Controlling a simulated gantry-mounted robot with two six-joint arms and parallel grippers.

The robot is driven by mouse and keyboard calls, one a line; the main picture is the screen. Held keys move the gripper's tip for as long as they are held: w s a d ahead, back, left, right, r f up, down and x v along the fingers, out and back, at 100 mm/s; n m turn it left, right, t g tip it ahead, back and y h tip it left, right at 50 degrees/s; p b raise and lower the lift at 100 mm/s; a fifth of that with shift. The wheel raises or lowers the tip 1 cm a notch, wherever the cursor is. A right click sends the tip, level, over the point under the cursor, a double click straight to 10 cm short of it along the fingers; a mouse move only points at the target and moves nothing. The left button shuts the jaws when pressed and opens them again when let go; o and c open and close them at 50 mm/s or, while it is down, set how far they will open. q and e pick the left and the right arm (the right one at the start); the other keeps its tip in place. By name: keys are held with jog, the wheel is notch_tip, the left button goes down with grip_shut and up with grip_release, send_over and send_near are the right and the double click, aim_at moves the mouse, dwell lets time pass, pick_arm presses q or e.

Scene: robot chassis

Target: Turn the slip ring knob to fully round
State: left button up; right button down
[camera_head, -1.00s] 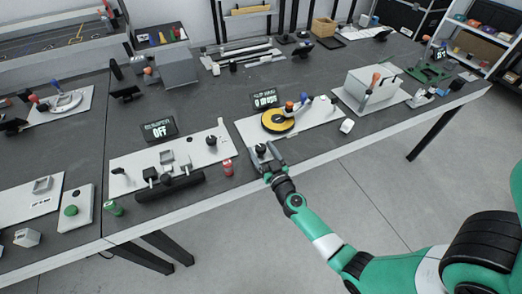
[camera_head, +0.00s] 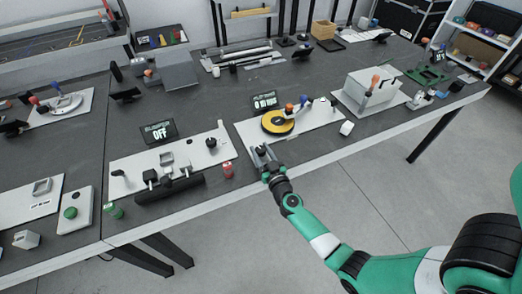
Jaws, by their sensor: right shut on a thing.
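The slip ring unit is a white board (camera_head: 318,121) near the front of the bench. It carries a yellow and black disc (camera_head: 278,122) with an orange knob and a blue knob beside it, and a dark display (camera_head: 264,103) behind. A dark knob sits at the board's front left corner. My right gripper (camera_head: 262,153) reaches in from the front and is shut on that dark knob, whose body is mostly hidden by the fingers. My left gripper is not in view.
Left of it is a white panel (camera_head: 133,172) with knobs and a display reading OFF (camera_head: 159,132). A white box (camera_head: 372,88) stands further right.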

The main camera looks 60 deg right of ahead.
jog(key=m+g+h+p, duration=0.2)
jog(key=shift+w+a+r+g+p, duration=0.1)
jog(key=shift+r+g+p, duration=0.1)
jog(key=shift+g+p, duration=0.15)
jog(key=shift+f+m+g+h, duration=0.15)
jog(key=shift+m+g+h, duration=0.25)
jog(key=shift+h, duration=0.1)
jog(key=shift+f, duration=0.1)
jog(key=shift+c, duration=1.8)
grip_release()
